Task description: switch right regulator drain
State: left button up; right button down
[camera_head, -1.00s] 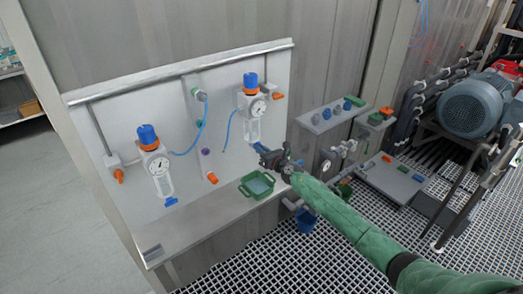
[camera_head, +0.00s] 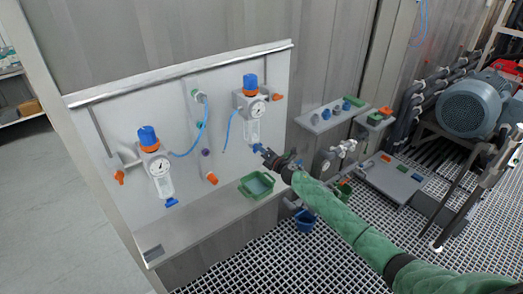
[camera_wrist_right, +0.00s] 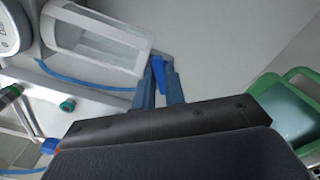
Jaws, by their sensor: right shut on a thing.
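The right regulator (camera_head: 252,104) is mounted on the white panel, with a blue top knob, a round gauge and a clear bowl. Its bowl (camera_wrist_right: 98,42) also shows at the top left of the right wrist view. My right gripper (camera_head: 262,150) reaches in from the right just below the bowl. In the right wrist view its two fingers (camera_wrist_right: 159,84) are shut on the small blue drain (camera_wrist_right: 158,72) under the bowl. In the head view the fingers mostly hide this drain. My left gripper is not in view.
The left regulator (camera_head: 156,164) has a blue drain (camera_head: 171,202). A green tray (camera_head: 257,186) sits on the ledge below my right gripper, close to my forearm. Orange-handled valves (camera_head: 212,178) and blue tubing are on the panel. A blue bucket (camera_head: 304,221) stands below right.

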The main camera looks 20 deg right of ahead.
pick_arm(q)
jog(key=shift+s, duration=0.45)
pick_arm(e)
jog(key=shift+f+m, duration=0.2)
jog(key=shift+m, duration=3.3)
jog(key=c, duration=1.5)
grip_release()
jog(key=shift+o, duration=0.2)
jog(key=shift+d, duration=0.1)
